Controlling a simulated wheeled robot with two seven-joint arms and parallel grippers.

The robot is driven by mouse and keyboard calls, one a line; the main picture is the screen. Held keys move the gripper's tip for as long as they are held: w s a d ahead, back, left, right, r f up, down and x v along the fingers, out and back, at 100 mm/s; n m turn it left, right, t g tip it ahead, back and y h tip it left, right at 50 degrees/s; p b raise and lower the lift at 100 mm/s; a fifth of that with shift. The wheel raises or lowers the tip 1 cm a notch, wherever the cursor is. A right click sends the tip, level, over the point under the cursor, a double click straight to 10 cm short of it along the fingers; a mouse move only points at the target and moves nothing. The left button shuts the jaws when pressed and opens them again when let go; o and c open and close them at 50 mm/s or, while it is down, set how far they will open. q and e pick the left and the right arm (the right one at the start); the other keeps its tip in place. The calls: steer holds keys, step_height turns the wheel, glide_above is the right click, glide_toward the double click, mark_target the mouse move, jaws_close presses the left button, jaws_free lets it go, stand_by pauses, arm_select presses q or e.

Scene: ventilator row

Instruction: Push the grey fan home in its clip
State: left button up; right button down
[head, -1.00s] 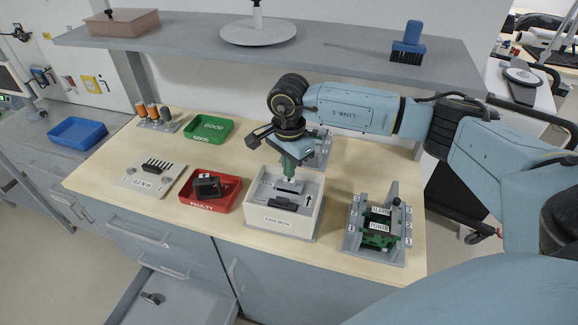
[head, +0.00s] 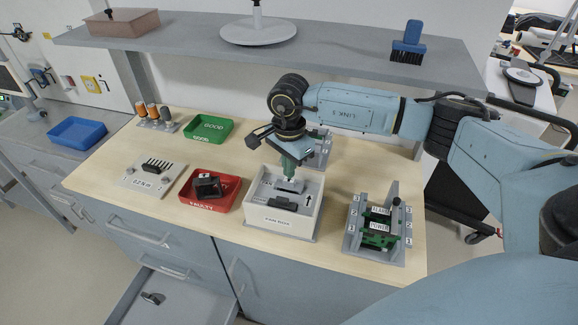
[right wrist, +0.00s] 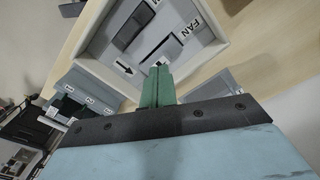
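The white fan box (head: 283,221) stands near the front of the bench, open at the top, with a "FAN BOX" label and an arrow. Inside it, a light grey block that looks like the grey fan (head: 291,186) lies behind a dark slotted piece (head: 281,203). Both show in the right wrist view, the grey block (right wrist: 165,52) beside the dark piece (right wrist: 134,26). My right gripper (head: 290,177) points down into the box, its green fingers together, tips at or just above the grey block. The wrist view shows nothing between the fingers (right wrist: 158,70). Contact and the clip's seating cannot be told. My left gripper is out of view.
A red FAULTY tray (head: 190,204) holding a dark part stands left of the box. A green GOOD tray (head: 190,136) is behind it. A rack with green boards (head: 354,244) stands to the right. A shelf (head: 330,55) overhangs the back.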

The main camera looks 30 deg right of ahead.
steer(key=shift+f+b, duration=0.7)
steer(key=shift+f, duration=0.15)
steer(key=shift+r, duration=0.15)
stand_by(0.4)
steer(key=shift+r+p, duration=2.05)
steer(key=shift+r, duration=1.4)
